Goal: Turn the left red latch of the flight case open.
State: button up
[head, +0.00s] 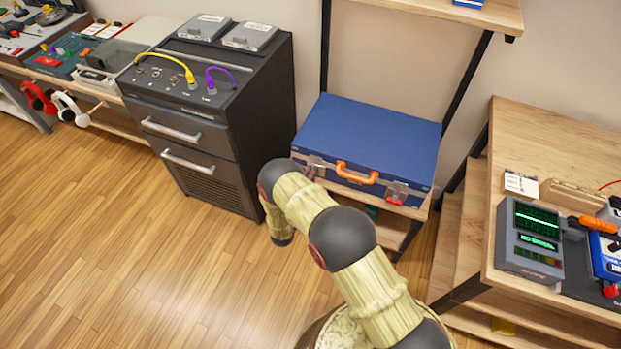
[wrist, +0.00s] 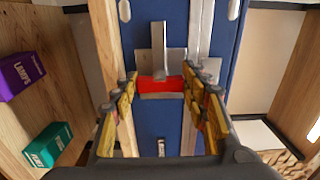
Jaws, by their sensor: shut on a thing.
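The blue flight case (head: 370,135) lies closed on a wooden shelf, with an orange handle (head: 357,173) at its front. Its right red latch (head: 397,194) is in plain sight in the head view and nothing touches it. The left red latch (wrist: 160,84) is in the middle of the wrist view, with a metal strip running up from it. My gripper (wrist: 161,88) has its yellow and black fingers on either side of this red piece and is shut on it. In the head view my arm hides most of the left latch and the gripper.
A purple box (wrist: 20,74) and a green box (wrist: 48,145) show at the left in the wrist view. A black drawer cabinet (head: 210,120) stands left of the case. A wooden bench (head: 560,140) with instruments stands right. The floor in front is clear.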

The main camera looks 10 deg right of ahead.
jog(key=o, duration=1.1)
jog(key=shift+o, duration=0.3)
